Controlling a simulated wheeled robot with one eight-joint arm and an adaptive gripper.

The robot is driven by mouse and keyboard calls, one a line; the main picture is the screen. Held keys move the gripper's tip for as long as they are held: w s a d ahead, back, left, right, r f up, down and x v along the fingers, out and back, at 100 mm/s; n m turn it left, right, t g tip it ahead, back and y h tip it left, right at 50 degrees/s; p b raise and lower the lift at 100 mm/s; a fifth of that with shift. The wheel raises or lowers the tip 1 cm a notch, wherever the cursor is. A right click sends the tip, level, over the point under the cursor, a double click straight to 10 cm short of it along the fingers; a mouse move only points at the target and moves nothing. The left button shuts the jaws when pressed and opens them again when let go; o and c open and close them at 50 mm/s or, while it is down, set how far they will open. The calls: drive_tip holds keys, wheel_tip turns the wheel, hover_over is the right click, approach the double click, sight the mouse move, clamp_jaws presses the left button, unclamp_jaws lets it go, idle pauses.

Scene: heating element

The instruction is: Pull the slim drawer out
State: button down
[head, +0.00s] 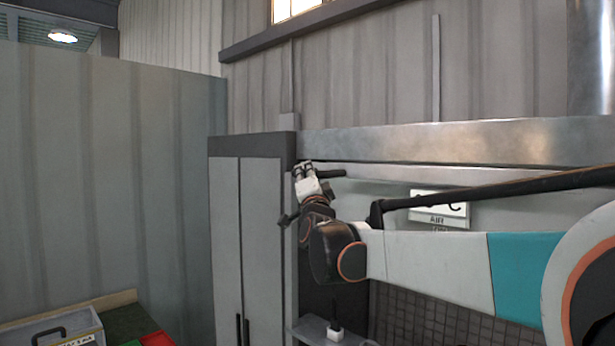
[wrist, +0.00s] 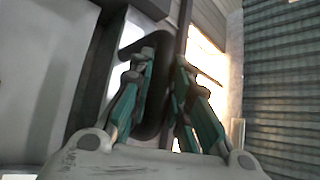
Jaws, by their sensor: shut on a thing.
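My gripper (head: 304,170) is raised at the upper right edge of a tall grey cabinet (head: 254,230). In the wrist view its two green-padded fingers (wrist: 160,62) are closed around a dark, rounded handle (wrist: 157,96). The handle is partly hidden by the fingers. The slim drawer itself is hard to make out; my gripper and arm cover part of that area in the head view. A pale grey panel (wrist: 35,70) fills the left of the wrist view.
The cabinet has two narrow doors with dark vertical handles (head: 242,330) low down. A grey crate (head: 60,328) and a red bin (head: 158,338) are at the lower left.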

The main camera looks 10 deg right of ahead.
drive_tip(key=shift+s+a, duration=0.1)
drive_tip(key=shift+a, duration=0.05)
drive_tip(key=c, duration=1.5)
unclamp_jaws()
drive_tip(key=v, duration=1.2)
